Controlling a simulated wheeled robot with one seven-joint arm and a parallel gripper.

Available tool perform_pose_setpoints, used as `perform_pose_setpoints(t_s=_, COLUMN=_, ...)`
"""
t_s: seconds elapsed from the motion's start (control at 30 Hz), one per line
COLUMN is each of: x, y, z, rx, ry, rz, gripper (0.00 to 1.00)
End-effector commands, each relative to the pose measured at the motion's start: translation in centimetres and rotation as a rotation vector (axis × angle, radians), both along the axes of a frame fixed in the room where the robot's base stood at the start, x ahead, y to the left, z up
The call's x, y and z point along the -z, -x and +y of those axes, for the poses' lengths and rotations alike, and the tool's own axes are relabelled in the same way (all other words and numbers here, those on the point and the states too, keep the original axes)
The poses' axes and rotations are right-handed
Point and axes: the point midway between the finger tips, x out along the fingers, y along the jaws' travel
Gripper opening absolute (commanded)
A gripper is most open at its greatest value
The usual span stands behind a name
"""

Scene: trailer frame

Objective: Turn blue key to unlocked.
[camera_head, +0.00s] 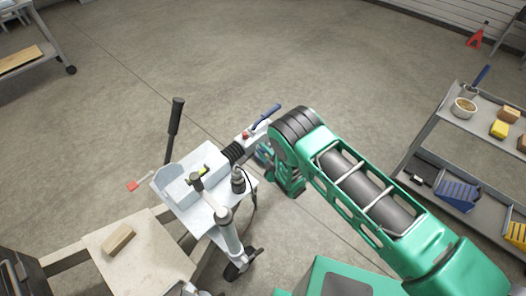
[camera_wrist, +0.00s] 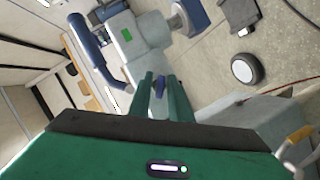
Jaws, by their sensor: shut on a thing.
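In the wrist view my gripper (camera_wrist: 160,84) reaches forward with its two green fingers close together. A small blue piece, the blue key (camera_wrist: 159,86), shows between the fingertips, and they are shut on it. The grey coupling housing (camera_wrist: 140,45) is just ahead of the fingertips, with a green mark (camera_wrist: 126,35) on its face. In the head view my gripper (camera_head: 262,156) is partly hidden by my arm, at the right side of the trailer coupling (camera_head: 252,136). The key itself is hidden in that view.
A blue lever handle (camera_head: 266,114) sticks up from the coupling; it also shows in the wrist view (camera_wrist: 88,45). A jack post (camera_head: 228,235) and a black-gripped lever (camera_head: 174,118) stand on the frame. A shelf cart (camera_head: 432,125) stands at right.

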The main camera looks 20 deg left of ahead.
Motion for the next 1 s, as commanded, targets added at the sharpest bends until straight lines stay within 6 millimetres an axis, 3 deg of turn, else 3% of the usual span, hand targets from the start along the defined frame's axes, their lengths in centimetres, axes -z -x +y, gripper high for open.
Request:
perform_pose_setpoints(t_s=0.6, x=0.29, y=-0.07, z=-0.38, rx=0.004, ry=-0.214, rz=0.536, gripper=0.0)
perform_pose_setpoints(t_s=1.0, x=0.24, y=-0.14, z=-0.35, rx=0.005, ry=-0.326, rz=0.797, gripper=0.0)
